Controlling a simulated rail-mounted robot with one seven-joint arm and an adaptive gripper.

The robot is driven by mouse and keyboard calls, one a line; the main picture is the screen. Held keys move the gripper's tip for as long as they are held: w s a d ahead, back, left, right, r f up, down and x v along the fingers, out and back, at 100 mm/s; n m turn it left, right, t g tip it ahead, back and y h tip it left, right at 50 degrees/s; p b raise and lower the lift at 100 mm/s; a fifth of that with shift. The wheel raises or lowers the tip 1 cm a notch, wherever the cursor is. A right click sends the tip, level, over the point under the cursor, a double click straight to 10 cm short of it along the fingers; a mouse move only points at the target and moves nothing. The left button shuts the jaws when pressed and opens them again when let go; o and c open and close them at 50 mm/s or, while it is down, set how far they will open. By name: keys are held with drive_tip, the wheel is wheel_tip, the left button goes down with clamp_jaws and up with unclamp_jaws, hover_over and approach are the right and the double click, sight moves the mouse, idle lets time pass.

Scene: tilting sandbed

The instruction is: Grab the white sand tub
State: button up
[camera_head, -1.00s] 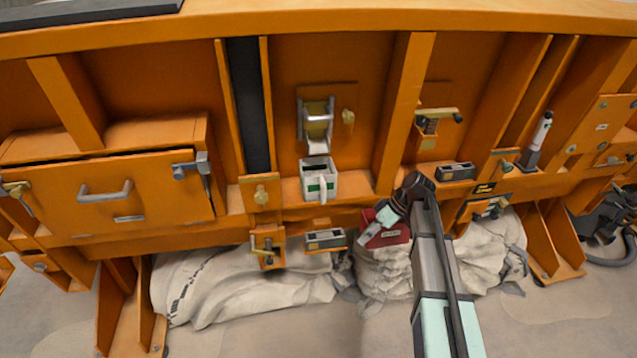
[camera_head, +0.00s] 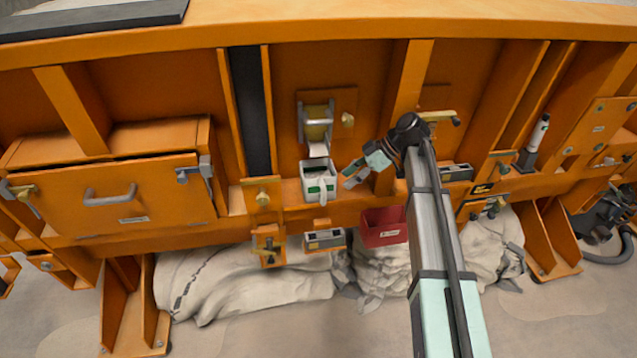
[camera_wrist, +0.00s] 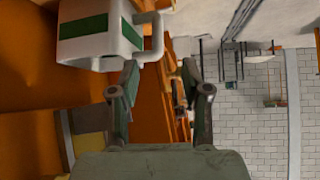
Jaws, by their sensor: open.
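The white sand tub (camera_head: 312,190), with a green patch and a handle at its front, stands on the orange ledge below a tape-like roll holder in the head view. In the wrist view the tub (camera_wrist: 72,40) shows at the upper left, with its handle pointing right, towards the space between my fingers. My gripper (camera_head: 350,176) is just right of the tub in the head view, apart from it. In the wrist view my gripper (camera_wrist: 160,82) is open with nothing between the fingers.
A red bin (camera_head: 384,228) hangs below the ledge, right of the tub. A small grey box (camera_head: 325,240) sits below the tub. An orange latch block (camera_head: 262,195) is left of it. A roll holder (camera_head: 316,122) is directly above the tub. An orange rib (camera_head: 402,110) stands to its right.

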sight(325, 203)
drive_tip(key=p+x, duration=0.3)
drive_tip(key=x, duration=0.7)
drive_tip(key=shift+w+a+f+p, duration=0.1)
drive_tip(key=shift+w+f+p, duration=0.05)
drive_tip(key=shift+f+p, duration=0.2)
drive_tip(key=shift+r, duration=0.1)
clamp_jaws()
